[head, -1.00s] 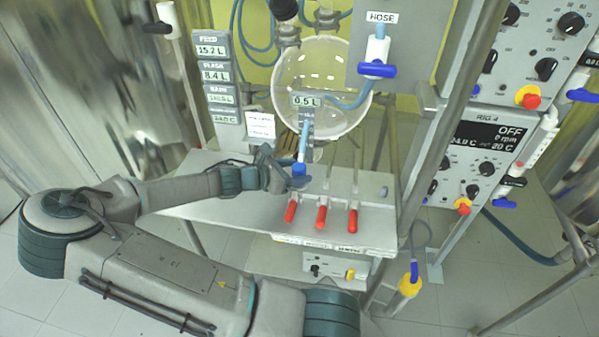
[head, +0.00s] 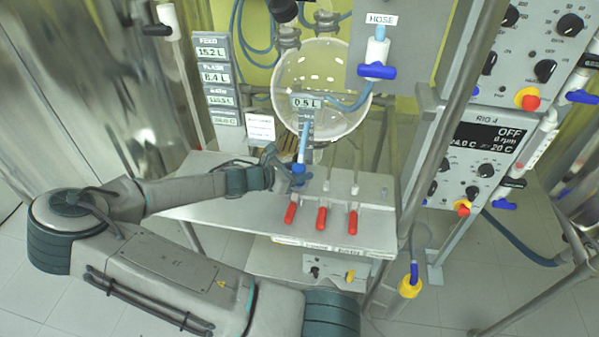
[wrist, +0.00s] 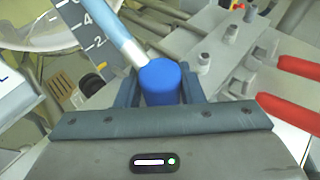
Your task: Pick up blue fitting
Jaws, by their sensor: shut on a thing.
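The blue fitting (wrist: 159,82) sits between the two fingers of my gripper (wrist: 160,95) in the wrist view, with a finger on each side of it. A light blue hose (wrist: 115,35) runs into its top end. In the head view the blue fitting (head: 299,169) shows at the lower end of the hose (head: 303,140), above the grey bench plate. My gripper (head: 290,178) is shut on it there. The fingers partly hide its lower part.
Several red-handled levers (head: 321,218) stand on the bench plate (head: 230,205), close to the right of my gripper. A round glass vessel (head: 345,75) hangs behind. A steel post (head: 425,140) stands to the right. A blue valve handle (head: 377,71) is under the HOSE label.

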